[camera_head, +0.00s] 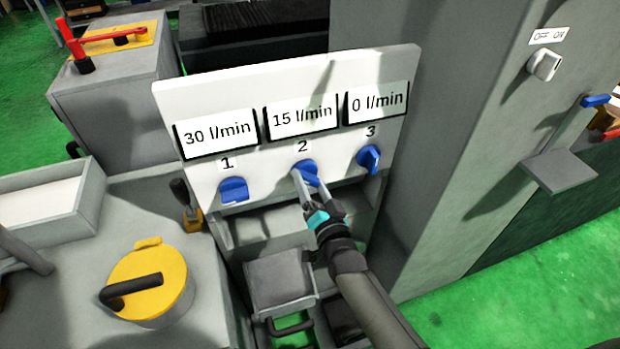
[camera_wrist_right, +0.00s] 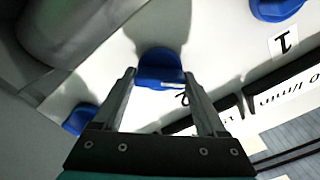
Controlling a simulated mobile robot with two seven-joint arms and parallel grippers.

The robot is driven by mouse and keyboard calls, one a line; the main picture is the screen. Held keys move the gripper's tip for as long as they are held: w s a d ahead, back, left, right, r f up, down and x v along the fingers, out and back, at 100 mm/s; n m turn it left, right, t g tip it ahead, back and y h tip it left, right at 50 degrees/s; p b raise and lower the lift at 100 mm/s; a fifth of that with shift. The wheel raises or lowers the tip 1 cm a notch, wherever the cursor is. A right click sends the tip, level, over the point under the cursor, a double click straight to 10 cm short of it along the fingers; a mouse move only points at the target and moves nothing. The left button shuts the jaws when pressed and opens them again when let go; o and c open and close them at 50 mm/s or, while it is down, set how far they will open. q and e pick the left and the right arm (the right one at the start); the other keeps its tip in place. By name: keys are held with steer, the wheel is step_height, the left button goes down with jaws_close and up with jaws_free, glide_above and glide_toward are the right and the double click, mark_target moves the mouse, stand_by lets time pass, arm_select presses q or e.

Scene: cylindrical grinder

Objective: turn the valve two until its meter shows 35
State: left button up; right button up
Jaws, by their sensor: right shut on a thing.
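A white panel (camera_head: 290,80) carries three blue valves, each with a meter above it. The valve two (camera_head: 311,168) is the middle one, and its meter (camera_head: 302,117) reads 15 l/min. My right gripper (camera_head: 303,180) is shut on the valve two, with its fingers on either side of the knob and hiding part of it. The right wrist view shows the valve two (camera_wrist_right: 160,66) between the fingertips. My left gripper is not in view.
Valve one (camera_head: 233,190) is at the left, its meter reading 30 l/min. Valve three (camera_head: 369,158) is at the right, reading 0 l/min. A yellow round lid (camera_head: 150,283) with a dark handle is at lower left. A grey cabinet wall (camera_head: 440,130) stands close at right.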

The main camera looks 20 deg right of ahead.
steer(key=n+p, duration=0.1)
steer(key=n, duration=0.2)
steer(key=shift+n, duration=0.4)
steer(key=n+p, duration=0.1)
steer(key=n, duration=0.2)
steer(key=shift+n, duration=0.3)
steer(key=n+p, duration=0.1)
steer(key=n, duration=0.2)
steer(key=shift+n, duration=1.7)
steer(key=o, duration=1.3)
